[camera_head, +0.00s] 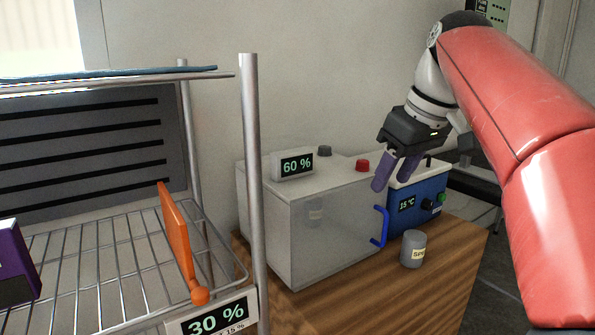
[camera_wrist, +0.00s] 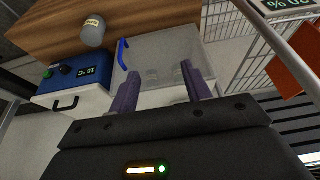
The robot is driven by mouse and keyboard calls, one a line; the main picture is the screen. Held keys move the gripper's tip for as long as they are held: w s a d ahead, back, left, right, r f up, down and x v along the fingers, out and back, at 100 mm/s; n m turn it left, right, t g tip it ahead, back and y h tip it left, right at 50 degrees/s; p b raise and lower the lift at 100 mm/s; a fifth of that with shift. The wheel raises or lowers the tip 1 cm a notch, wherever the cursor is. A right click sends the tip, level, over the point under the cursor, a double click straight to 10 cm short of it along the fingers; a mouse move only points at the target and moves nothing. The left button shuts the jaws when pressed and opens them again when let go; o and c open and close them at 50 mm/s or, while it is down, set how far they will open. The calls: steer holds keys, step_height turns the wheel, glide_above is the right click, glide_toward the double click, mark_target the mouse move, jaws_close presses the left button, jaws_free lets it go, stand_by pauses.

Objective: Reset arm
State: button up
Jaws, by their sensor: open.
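My red and white arm comes in from the right in the head view. My gripper (camera_head: 395,172) has purple fingers and is open and empty. In the head view it hangs in front of the right end of the grey box with a 60 % display (camera_head: 325,235) and appears close to its blue handle (camera_head: 380,227). In the wrist view the two fingers of my gripper (camera_wrist: 158,88) stand apart, with the translucent box front (camera_wrist: 160,62) and blue handle (camera_wrist: 122,55) beyond them. Whether the fingers touch anything cannot be told.
A blue and white device (camera_head: 425,203) reading 15 °C stands right of the box. A grey labelled cup (camera_head: 412,248) stands on the wooden table (camera_head: 455,270). At left, a wire rack (camera_head: 100,260) with metal posts holds an orange panel (camera_head: 175,235) and a purple box (camera_head: 15,262).

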steer(key=s+f+m+t+h, duration=0.1)
steer(key=s+f+m, duration=0.2)
steer(key=s+f, duration=0.6)
steer(key=s+f+m+t+h, duration=0.1)
steer(key=s+f+m, duration=0.3)
steer(key=s+f, duration=0.5)
step_height(320, 180, down, 8)
steer(key=shift+s+r+h, duration=0.15)
steer(key=shift+s+h, duration=0.15)
steer(key=shift+s, duration=0.05)
steer(key=shift+a, duration=0.1)
